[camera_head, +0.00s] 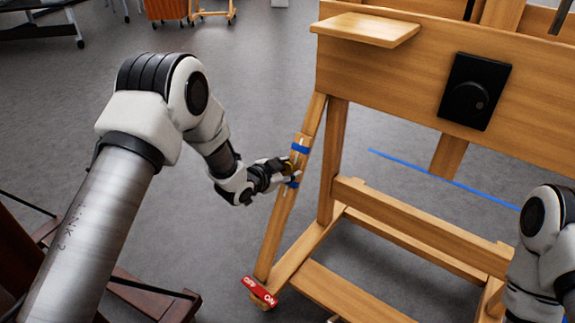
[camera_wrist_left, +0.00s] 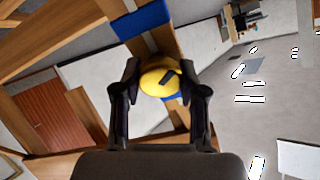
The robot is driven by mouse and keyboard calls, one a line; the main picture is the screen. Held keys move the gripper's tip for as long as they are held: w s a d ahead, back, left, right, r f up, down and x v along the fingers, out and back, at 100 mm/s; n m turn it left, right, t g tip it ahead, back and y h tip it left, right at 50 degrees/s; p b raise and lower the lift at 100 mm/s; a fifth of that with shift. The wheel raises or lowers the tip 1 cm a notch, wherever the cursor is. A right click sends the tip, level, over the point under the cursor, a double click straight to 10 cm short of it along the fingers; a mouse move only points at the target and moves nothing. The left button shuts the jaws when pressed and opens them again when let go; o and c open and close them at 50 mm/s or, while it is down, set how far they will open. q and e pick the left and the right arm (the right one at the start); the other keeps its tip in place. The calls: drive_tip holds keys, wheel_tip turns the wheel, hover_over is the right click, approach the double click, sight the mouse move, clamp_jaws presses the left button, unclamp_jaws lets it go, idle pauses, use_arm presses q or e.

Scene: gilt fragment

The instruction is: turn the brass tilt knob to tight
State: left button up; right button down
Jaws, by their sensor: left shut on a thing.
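The brass tilt knob (camera_wrist_left: 158,78) is a round yellow knob with a dark mark on its face, seen in the left wrist view. It sits on a slanted wooden leg of the easel (camera_head: 280,215), between two blue bands. My left gripper (camera_wrist_left: 160,88) has one finger on each side of the knob and is shut on it. In the head view my left gripper (camera_head: 285,172) reaches the leg from the left and mostly hides the knob. My right arm shows at the lower right edge; its gripper is out of the frame.
A black box with a round dial (camera_head: 475,91) is on the easel's wide board. A small wooden shelf (camera_head: 367,29) juts out at the top. A red ON/OFF piece (camera_head: 259,291) is at the leg's foot. A blue strip (camera_head: 440,178) runs behind the easel. Grey floor is open behind.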

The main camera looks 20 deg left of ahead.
use_arm(q)
drive_tip(key=m+p, duration=0.1)
drive_tip(key=m, duration=0.3)
drive_tip(key=m+p, duration=0.1)
drive_tip(key=m, duration=0.2)
drive_tip(key=shift+m+g+h, duration=0.3)
drive_tip(key=shift+m+h, duration=0.1)
drive_tip(key=m+p, duration=0.1)
drive_tip(key=m, duration=0.2)
drive_tip(key=shift+s+f+m, duration=0.1)
drive_tip(key=shift+m, duration=0.3)
drive_tip(key=m, duration=0.2)
drive_tip(key=shift+f+m+g+p, duration=0.1)
drive_tip(key=shift+m+g+p, duration=0.2)
drive_tip(key=shift+m, duration=0.1)
drive_tip(key=m, duration=0.5)
drive_tip(key=shift+f+m+g, duration=0.1)
drive_tip(key=shift+m+g, duration=0.2)
drive_tip(key=m+b, duration=0.1)
drive_tip(key=m, duration=0.4)
drive_tip(key=shift+m, duration=0.3)
drive_tip(key=shift+a, duration=0.1)
